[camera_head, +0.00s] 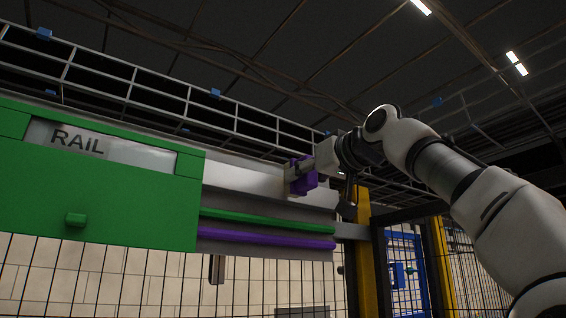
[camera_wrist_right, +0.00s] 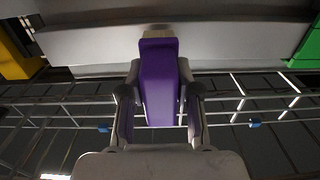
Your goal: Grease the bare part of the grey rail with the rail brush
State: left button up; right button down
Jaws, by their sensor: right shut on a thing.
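The grey rail (camera_head: 240,179) runs horizontally out of the right side of the green housing marked RAIL (camera_head: 95,180). In the right wrist view the pale rail (camera_wrist_right: 220,42) crosses the upper part of the picture. My right gripper (camera_head: 310,170) is shut on the purple rail brush (camera_head: 302,182). In the right wrist view the brush (camera_wrist_right: 160,90) sits between the fingers, and its pale bristles (camera_wrist_right: 158,32) point at the rail and appear to meet it. I cannot tell whether they press on it. Any grease on the rail cannot be made out. My left gripper is out of view.
A green bar (camera_head: 265,220) and a purple bar (camera_head: 265,238) run below the rail. A yellow post (camera_head: 362,220) stands right of the rail's end. Wire mesh fencing is behind and below, and a grey cable tray (camera_head: 160,95) runs above.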

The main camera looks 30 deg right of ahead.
jog(key=d+f, duration=0.1)
jog(key=d, duration=0.3)
jog(key=d+f+b, duration=0.1)
jog(key=d, duration=0.2)
jog(key=shift+w+d+f, duration=0.1)
jog(key=shift+w+f, duration=0.25)
jog(key=shift+w, duration=0.05)
jog(key=shift+s+d, duration=0.15)
jog(key=shift+s, duration=0.1)
jog(key=shift+w, duration=0.15)
jog(key=shift+a, duration=0.2)
jog(key=shift+w, duration=0.1)
